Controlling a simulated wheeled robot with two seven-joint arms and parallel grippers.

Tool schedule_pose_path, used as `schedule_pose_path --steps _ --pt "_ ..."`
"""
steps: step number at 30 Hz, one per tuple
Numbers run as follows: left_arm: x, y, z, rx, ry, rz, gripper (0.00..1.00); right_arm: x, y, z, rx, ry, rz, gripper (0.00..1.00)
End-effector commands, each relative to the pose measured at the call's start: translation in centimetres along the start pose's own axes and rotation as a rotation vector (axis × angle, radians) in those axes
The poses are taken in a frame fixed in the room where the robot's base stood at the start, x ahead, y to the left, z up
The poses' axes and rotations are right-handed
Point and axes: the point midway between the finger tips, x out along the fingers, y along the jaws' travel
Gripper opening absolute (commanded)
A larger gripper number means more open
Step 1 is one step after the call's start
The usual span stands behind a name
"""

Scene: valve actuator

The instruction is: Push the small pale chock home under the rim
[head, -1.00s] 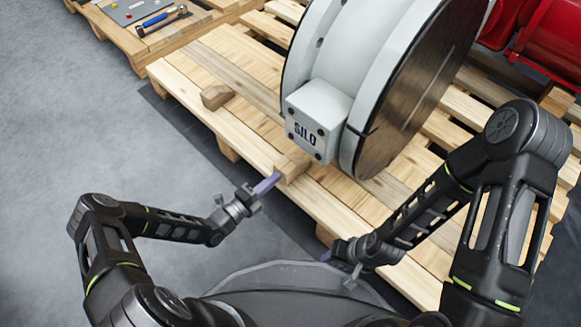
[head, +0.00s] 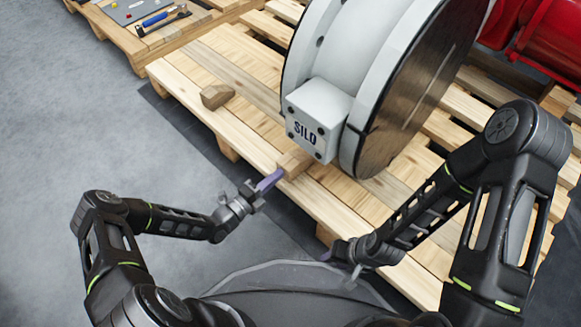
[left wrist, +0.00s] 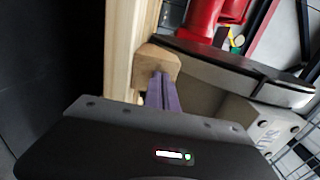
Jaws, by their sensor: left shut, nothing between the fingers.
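The small pale wooden chock (head: 294,163) lies on the pallet's near edge, at the lower side of the white valve body (head: 335,85). It also shows in the left wrist view (left wrist: 156,63). My left gripper (head: 270,180) is shut and empty. Its purple fingers point at the chock's near face and appear to touch it; in the left wrist view the fingertips (left wrist: 160,78) meet the block. The chock's far end at the rim is partly hidden by the box marked SILO (head: 318,118). My right gripper (head: 328,255) is low in the middle, away from the chock; its jaws are mostly hidden.
A second wooden chock (head: 216,96) sits on the pallet (head: 185,85) further left. A red object (head: 530,40) stands at the back right. Floor left of the pallet is clear.

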Motion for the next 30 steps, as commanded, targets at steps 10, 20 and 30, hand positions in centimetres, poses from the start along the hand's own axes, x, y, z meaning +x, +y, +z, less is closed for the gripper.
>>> schedule_pose_path --steps 10,20,30 --pt "1.1 0.0 0.0 0.0 0.0 -0.001 0.0 0.4 0.1 0.0 0.0 0.0 0.0 0.36" --pt "2.1 0.0 0.0 0.0 -0.001 -0.001 0.0 0.8 0.3 0.1 0.0 0.0 0.0 0.36" --pt "3.1 0.1 0.0 0.001 0.0 0.0 0.0 1.2 0.4 0.1 0.0 0.0 0.0 0.36"
